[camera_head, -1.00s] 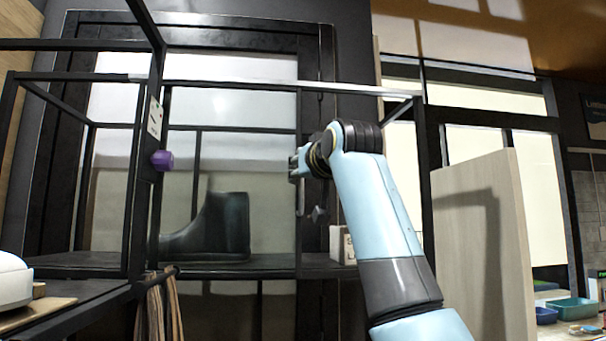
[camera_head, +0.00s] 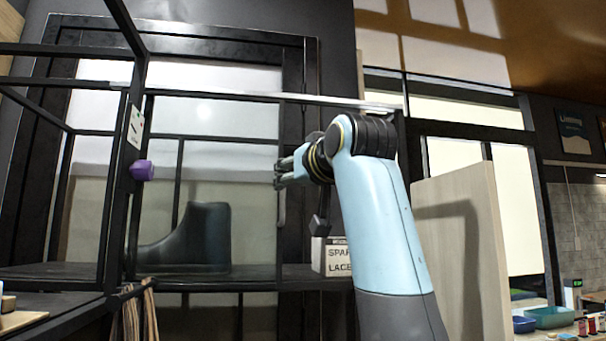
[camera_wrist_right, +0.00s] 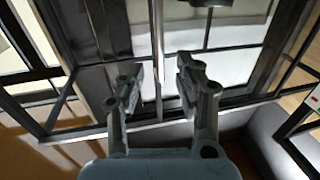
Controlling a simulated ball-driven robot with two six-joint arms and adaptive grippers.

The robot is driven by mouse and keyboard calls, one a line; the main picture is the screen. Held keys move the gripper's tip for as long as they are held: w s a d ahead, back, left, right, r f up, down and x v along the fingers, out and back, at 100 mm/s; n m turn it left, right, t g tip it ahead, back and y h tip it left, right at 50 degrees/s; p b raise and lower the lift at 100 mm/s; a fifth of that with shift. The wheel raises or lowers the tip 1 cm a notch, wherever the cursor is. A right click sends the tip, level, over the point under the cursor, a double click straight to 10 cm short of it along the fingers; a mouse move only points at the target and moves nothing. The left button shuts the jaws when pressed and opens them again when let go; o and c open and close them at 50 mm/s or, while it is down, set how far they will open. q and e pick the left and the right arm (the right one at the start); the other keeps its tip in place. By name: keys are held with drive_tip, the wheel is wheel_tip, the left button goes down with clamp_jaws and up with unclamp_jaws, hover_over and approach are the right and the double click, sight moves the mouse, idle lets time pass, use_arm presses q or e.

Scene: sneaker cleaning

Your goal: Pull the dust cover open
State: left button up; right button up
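A clear panel in a dark frame (camera_head: 279,130), which looks like the dust cover, stands in front of a shelf holding a dark boot (camera_head: 200,238). A slim upright handle (camera_head: 281,207) is at the panel's right edge. My right gripper (camera_head: 280,177) reaches in from the right, at the handle's upper part. In the right wrist view its two fingers (camera_wrist_right: 160,72) are apart, with a thin upright bar (camera_wrist_right: 158,45) showing in line with the gap. I cannot tell whether they touch it. The panel looks closed. My left gripper is out of view.
A purple knob (camera_head: 142,170) is on the dark rack at left. A white box with lettering (camera_head: 332,258) stands on the shelf behind my right arm. A pale wooden board (camera_head: 455,255) stands to the right of the arm. Teal and blue trays (camera_head: 550,317) are at the lower right.

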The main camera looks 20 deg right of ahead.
drive_tip(key=s, duration=0.5)
drive_tip(key=shift+s+a, duration=0.1)
drive_tip(key=shift+s, duration=0.05)
drive_tip(key=shift+f, duration=0.15)
